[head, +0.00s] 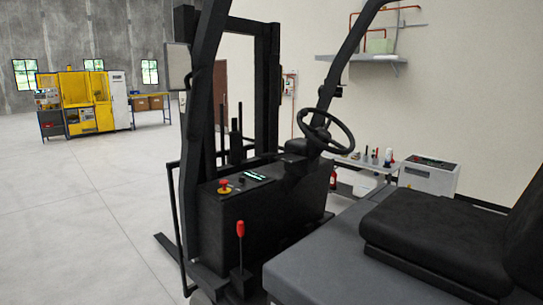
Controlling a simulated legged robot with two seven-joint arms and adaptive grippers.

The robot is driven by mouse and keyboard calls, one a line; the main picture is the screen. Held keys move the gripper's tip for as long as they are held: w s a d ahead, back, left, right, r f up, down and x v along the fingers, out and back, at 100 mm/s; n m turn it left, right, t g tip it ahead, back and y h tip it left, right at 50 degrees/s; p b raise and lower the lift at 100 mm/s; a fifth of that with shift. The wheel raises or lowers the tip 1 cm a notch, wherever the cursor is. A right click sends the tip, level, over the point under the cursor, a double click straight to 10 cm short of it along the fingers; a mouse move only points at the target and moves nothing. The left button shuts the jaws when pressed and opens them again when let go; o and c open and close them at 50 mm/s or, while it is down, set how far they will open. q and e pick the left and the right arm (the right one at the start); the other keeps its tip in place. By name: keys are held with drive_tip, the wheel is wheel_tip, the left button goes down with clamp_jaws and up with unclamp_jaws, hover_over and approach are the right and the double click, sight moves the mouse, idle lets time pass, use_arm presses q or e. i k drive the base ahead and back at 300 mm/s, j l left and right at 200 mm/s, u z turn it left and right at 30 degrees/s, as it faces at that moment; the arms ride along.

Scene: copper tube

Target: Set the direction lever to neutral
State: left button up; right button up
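A dark forklift cab fills the middle of the head view. A lever with a red knob (240,229) on a thin dark stem rises from the floor area beside the console, standing roughly upright. The black steering wheel (326,130) sits on a column right of the console. I cannot tell which control is the direction lever; no marking or position label is readable. Neither of my grippers is in view.
The black console (262,208) carries a red mushroom button (225,185) and small lit displays. A black seat (440,238) is at the right. Dark cab posts (206,100) stand in front. A yellow machine (85,100) is far left, with open floor (80,210) nearer.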

sight(266, 155)
drive_tip(key=i+j+z, duration=0.15)
drive_tip(key=z, duration=0.35)
drive_tip(key=j+z, duration=0.35)
drive_tip(key=z, duration=0.15)
drive_tip(key=i+j+z, duration=0.1)
drive_tip(key=j+z, duration=0.2)
drive_tip(key=z, duration=0.2)
